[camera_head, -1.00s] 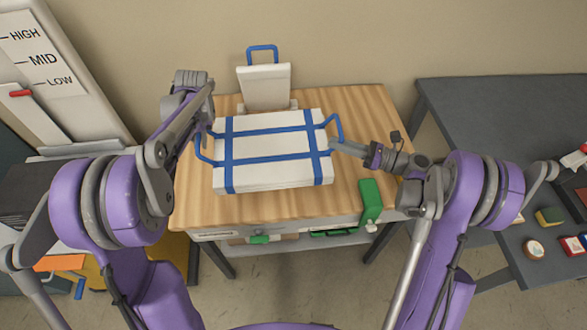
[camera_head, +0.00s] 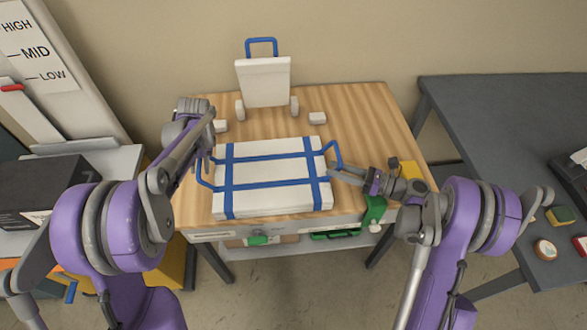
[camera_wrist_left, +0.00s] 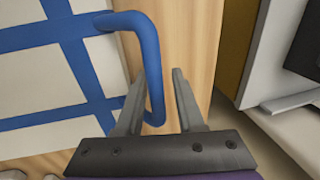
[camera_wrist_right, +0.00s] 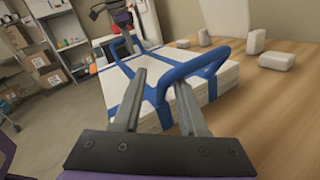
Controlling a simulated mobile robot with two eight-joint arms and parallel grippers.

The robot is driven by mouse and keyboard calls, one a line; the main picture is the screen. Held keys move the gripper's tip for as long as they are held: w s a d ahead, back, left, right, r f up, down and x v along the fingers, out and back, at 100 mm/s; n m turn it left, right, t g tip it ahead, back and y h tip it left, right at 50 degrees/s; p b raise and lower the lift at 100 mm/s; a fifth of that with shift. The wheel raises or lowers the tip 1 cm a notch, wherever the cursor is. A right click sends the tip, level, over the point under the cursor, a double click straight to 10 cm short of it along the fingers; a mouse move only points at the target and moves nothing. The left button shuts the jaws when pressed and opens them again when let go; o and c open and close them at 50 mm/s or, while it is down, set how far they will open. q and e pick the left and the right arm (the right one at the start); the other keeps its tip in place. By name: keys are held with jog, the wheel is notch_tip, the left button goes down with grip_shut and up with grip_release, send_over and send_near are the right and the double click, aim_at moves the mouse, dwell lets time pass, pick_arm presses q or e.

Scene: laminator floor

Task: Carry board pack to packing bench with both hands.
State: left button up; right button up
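The board pack (camera_head: 270,176) is a flat white stack with blue straps and a blue handle on its left and right ends. It is on or just above the wooden bench (camera_head: 365,120), near the front edge; contact underneath is hidden. My left gripper (camera_wrist_left: 155,95) is open, with the left blue handle (camera_wrist_left: 150,60) between its fingers and visible gaps beside the bar. The pack looks roughly level.
A white upright piece with a blue handle (camera_head: 263,82) stands at the bench's back, with small white blocks (camera_head: 317,118) beside it. Green (camera_head: 374,210) and yellow (camera_head: 408,170) items are near the right side. A dark table (camera_head: 500,130) stands right, a HIGH/MID/LOW board (camera_head: 40,65) left.

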pick_arm(q)
jog(key=shift+o, duration=0.4)
pick_arm(e)
jog(key=shift+o, duration=0.4)
jog(key=shift+r, duration=0.1)
pick_arm(q)
jog(key=shift+w, duration=0.15)
pick_arm(e)
jog(key=shift+w, duration=0.15)
pick_arm(q)
jog(key=o, duration=0.8)
notch_tip(320, 180, up, 12)
jog(key=d, duration=0.2)
jog(key=shift+d, duration=0.2)
jog(key=shift+w, duration=0.1)
